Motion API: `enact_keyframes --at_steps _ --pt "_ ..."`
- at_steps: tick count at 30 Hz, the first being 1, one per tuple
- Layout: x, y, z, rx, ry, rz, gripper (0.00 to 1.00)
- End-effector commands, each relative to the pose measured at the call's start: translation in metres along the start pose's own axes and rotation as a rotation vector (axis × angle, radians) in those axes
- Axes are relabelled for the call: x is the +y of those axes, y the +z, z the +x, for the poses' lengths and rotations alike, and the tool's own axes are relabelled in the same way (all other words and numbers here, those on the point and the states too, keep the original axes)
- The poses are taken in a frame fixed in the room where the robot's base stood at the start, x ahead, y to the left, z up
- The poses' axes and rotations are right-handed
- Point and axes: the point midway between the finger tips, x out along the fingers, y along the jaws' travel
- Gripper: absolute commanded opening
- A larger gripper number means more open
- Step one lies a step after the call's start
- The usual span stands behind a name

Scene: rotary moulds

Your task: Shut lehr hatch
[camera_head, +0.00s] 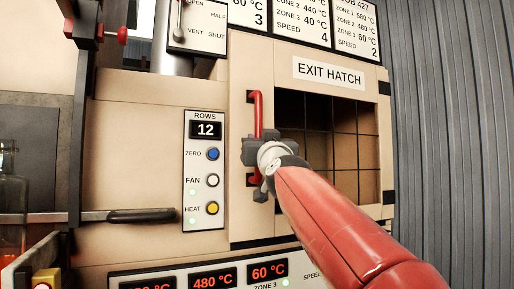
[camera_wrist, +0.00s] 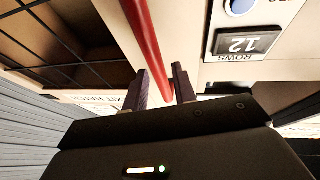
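The lehr hatch is the cream panel marked EXIT HATCH (camera_head: 328,73), with a dark grid window. A vertical red handle (camera_head: 257,105) is fixed along its left side. In the head view my gripper (camera_head: 258,151) is at the handle's middle, with my red arm reaching in from the lower right. My wrist hides part of the window and lower hatch. I cannot tell whether the hatch stands slightly ajar.
A button panel (camera_head: 204,171) marked ROWS is just left of the hatch. A dark horizontal lever (camera_head: 142,215) is further left, near a glass bottle (camera_head: 11,196). A corrugated grey wall (camera_head: 449,130) stands on the right. Temperature displays (camera_head: 211,281) are below.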

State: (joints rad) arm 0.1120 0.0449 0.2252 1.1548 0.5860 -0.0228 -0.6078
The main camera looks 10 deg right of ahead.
Motion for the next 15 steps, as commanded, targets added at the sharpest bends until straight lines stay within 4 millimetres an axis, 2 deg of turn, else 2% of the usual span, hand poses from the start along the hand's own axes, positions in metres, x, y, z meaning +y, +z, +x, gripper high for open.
enact_keyframes --at_steps 1,6,15 --pt "0.0 0.005 -0.011 0.001 0.001 -0.001 0.27" --pt "0.0 0.002 -0.027 0.0 0.0 -0.001 0.27" --pt "0.0 0.0 -0.029 -0.001 0.0 0.0 0.27"
